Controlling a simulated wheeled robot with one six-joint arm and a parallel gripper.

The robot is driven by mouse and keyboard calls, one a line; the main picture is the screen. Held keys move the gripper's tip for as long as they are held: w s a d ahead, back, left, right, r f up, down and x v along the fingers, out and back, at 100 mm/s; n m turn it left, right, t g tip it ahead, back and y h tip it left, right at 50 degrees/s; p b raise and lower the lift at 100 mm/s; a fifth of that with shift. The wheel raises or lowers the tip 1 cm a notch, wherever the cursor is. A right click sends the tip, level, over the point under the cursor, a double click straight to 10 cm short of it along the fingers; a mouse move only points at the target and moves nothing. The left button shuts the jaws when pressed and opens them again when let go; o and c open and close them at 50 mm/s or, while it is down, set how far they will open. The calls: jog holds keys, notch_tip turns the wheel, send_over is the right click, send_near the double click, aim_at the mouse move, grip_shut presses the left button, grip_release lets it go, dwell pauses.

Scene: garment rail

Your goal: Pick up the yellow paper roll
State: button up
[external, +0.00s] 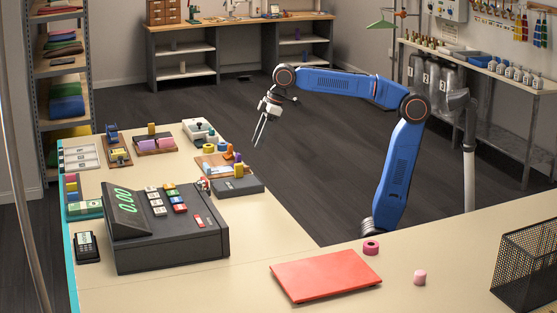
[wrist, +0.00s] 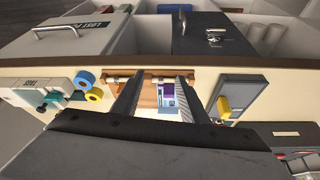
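A yellow roll with a hole (wrist: 94,95) lies beside a blue roll (wrist: 86,79), left of my fingers in the wrist view. The yellow roll also shows in the external view (external: 208,148), near the white tray. A solid yellow cylinder (wrist: 223,107) stands on a grey box at the right; in the external view it is on the dark box (external: 238,170). My gripper (wrist: 159,80) is open and empty, its fingers apart over a wooden tray. In the external view my gripper (external: 258,142) hangs above and beyond the counter's far edge, clear of the rolls.
A wooden tray (wrist: 148,97) with small items lies below my fingers. A white tray (external: 201,131), a cash register (external: 165,240) and a card terminal (external: 87,246) crowd the counter. A red folder (external: 325,275), pink rolls and a black mesh basket (external: 525,265) are nearer.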

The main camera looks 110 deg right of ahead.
jog(key=w+d+r, duration=0.4)
jog(key=d+r, duration=0.2)
jog(key=d, duration=0.4)
send_near(210, 146)
jog(key=f, duration=0.3)
jog(key=shift+w+d+m, duration=0.1)
jog(key=shift+d+m, duration=0.1)
jog(key=shift+m, duration=0.2)
jog(key=shift+w+x, duration=0.2)
jog(key=shift+x, duration=1.25)
jog(key=shift+w+x, duration=0.25)
jog(key=shift+x, duration=1.2)
jog(key=shift+d+r, duration=0.1)
jog(key=shift+r, duration=0.15)
jog(key=c, duration=0.7)
